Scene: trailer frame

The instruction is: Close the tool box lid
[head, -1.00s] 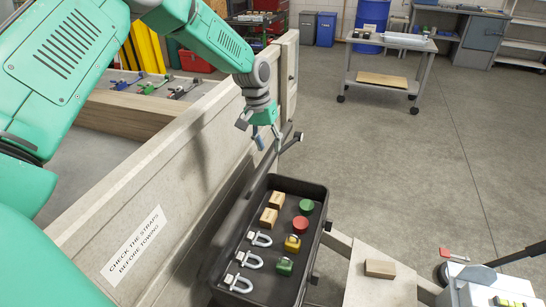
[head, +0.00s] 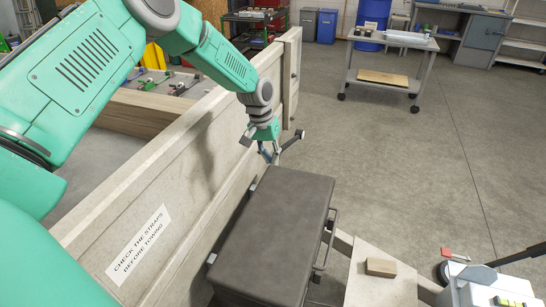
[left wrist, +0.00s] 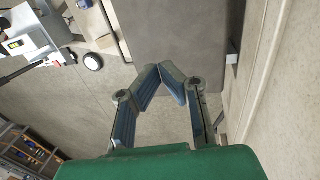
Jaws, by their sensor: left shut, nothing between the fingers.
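The tool box (head: 272,236) stands against the trailer's side wall in the head view, and its dark grey lid lies down flat over the top. The contents are hidden under the lid. A handle (head: 328,240) shows on its right side. My left gripper (head: 272,160) is just beyond the lid's far edge, pointing down. In the left wrist view its fingertips (left wrist: 160,72) meet with nothing between them, close to the edge of the lid (left wrist: 185,35). I cannot tell whether they touch it. My right gripper is not in view.
The trailer wall (head: 170,185) with a strap warning label (head: 138,245) runs along the left of the box. A wooden block (head: 380,267) lies on a pale board (head: 375,288) at right. A cart (head: 385,65) stands farther back on open floor.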

